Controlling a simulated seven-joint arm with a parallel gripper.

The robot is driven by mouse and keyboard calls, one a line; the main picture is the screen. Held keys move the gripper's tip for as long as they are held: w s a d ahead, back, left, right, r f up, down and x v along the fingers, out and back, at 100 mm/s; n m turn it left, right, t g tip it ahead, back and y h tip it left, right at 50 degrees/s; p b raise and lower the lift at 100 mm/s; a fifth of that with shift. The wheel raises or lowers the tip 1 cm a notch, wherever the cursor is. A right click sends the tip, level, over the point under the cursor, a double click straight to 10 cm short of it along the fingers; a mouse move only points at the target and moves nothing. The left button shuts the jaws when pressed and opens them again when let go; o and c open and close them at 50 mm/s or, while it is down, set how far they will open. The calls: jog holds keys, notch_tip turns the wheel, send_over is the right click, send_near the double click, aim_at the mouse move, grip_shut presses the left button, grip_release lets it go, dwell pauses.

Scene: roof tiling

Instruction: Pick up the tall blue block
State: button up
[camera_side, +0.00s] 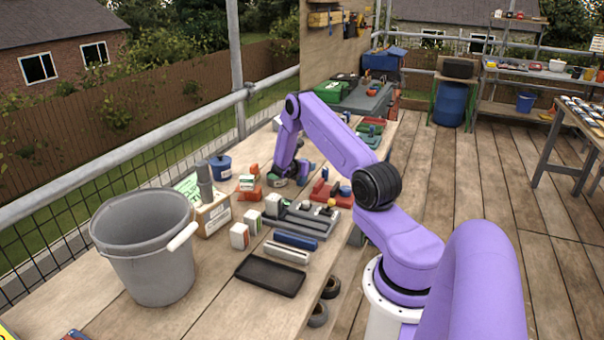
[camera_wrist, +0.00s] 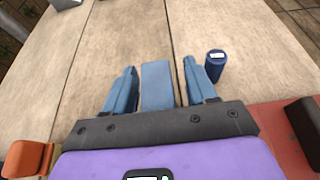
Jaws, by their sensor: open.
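The tall blue block (camera_wrist: 157,86) is a plain grey-blue block in the wrist view. It stands between the two blue-grey fingers of my gripper (camera_wrist: 159,66). The fingers are open, with a narrow gap showing on each side of the block. Its lower part is hidden by the dark gripper body. In the side view my gripper (camera_side: 277,182) is low over the bench, beyond the orange-red pieces. I cannot make out the block there.
A dark blue can (camera_wrist: 215,66) stands just right of the right finger. A red piece (camera_wrist: 276,125) and an orange one (camera_wrist: 30,157) lie near the gripper body. The bench holds a grey bucket (camera_side: 150,265), a black tray (camera_side: 270,277) and a grey fixture (camera_side: 305,222).

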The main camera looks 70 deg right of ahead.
jog(key=c, duration=1)
grip_shut()
jog(key=shift+r, duration=0.1)
